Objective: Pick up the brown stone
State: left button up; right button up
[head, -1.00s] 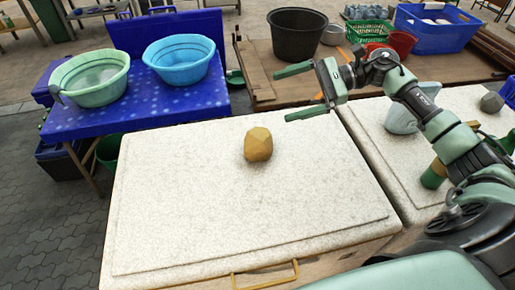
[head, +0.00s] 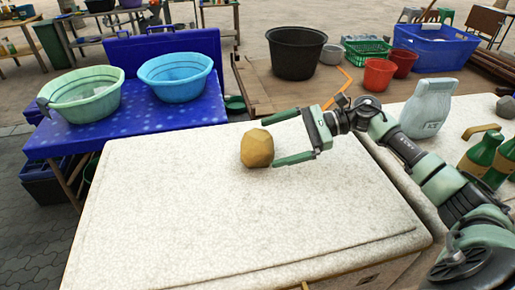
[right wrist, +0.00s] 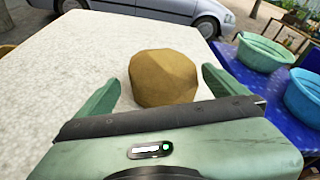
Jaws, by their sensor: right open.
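The brown stone (head: 257,148), faceted and yellowish brown, sits on the white speckled top (head: 190,215) of the near counter, toward its back edge. My right gripper (head: 274,139) is open, coming in from the right, with its two green fingers pointing at the stone. In the head view the near fingertip reaches the stone's lower right edge. In the right wrist view the stone (right wrist: 163,78) lies ahead between the open fingers; whether they touch it I cannot tell. My left gripper is not in view.
A blue table (head: 130,122) at left holds a green basin (head: 80,97) and a blue basin (head: 176,78). The near counter's front is clear.

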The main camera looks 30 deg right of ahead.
aim_at(258, 144)
jog(key=p+x, duration=0.2)
jog(key=x, duration=0.2)
jog(key=shift+w+a+p, duration=0.25)
jog(key=shift+p, duration=0.1)
jog(key=shift+a+f, duration=0.2)
jog(key=shift+a, duration=0.05)
jog(key=c, duration=1.7)
jog(key=shift+w+d+r, duration=0.1)
jog(key=shift+w+r, duration=0.05)
jog(key=shift+r, duration=0.05)
jog(key=shift+c, duration=0.2)
